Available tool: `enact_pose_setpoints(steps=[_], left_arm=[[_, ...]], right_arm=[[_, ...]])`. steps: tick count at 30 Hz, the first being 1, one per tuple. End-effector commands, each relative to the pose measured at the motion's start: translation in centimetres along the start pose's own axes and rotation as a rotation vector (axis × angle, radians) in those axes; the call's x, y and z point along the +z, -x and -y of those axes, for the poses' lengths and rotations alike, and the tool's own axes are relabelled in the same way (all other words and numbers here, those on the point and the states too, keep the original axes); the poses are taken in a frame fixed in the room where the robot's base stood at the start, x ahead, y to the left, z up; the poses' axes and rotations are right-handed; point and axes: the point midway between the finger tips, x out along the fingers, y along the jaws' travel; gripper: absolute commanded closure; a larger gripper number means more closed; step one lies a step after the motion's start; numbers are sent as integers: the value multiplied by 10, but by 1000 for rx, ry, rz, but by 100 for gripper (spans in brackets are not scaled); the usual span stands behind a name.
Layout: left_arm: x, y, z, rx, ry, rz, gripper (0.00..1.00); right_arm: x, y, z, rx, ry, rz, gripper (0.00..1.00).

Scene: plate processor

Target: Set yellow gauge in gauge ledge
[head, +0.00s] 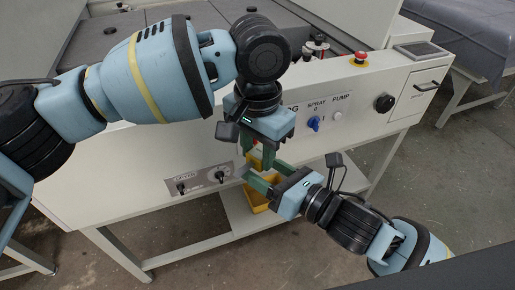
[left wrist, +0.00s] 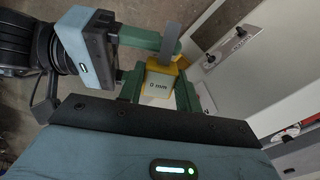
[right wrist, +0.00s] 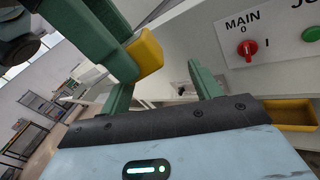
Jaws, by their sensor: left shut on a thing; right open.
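The yellow gauge (left wrist: 160,85), a block with a pale face marked "0 mm", is between the fingers of my left gripper (head: 257,152), which is shut on it. It shows as a small yellow patch in the head view (head: 254,161) and at the upper left in the right wrist view (right wrist: 147,52). My right gripper (head: 263,172) is open, with its fingers close to the gauge from the lower right. Whether they touch it I cannot tell. The gauge ledge cannot be made out for certain in any view.
The white machine front carries a red main knob (right wrist: 247,48), a blue spray knob (head: 313,123) and a red emergency button (head: 360,58). A yellow bin (head: 260,204) lies below the grippers, on the lower shelf (head: 240,222). Both arms are close together before the panel.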

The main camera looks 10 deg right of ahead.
Motion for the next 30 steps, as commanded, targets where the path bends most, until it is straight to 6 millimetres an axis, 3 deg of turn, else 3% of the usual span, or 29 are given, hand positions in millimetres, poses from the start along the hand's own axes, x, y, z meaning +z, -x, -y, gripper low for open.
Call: enact_pose_setpoints(steps=[1, 8, 14, 24, 30], left_arm=[[0, 0, 0, 0, 0, 0, 94], [0, 0, 0, 0, 0, 0, 94], [0, 0, 0, 0, 0, 0, 94], [0, 0, 0, 0, 0, 0, 94], [0, 0, 0, 0, 0, 0, 94]], right_arm=[[-19, 4, 8, -24, -154, -14, 37], [-86, 23, 41, -182, -863, -3, 37], [-152, 57, 66, -362, -1449, 76, 37], [-273, 154, 85, -711, -2317, 422, 37], [-321, 210, 82, -859, -2622, 687, 37]])
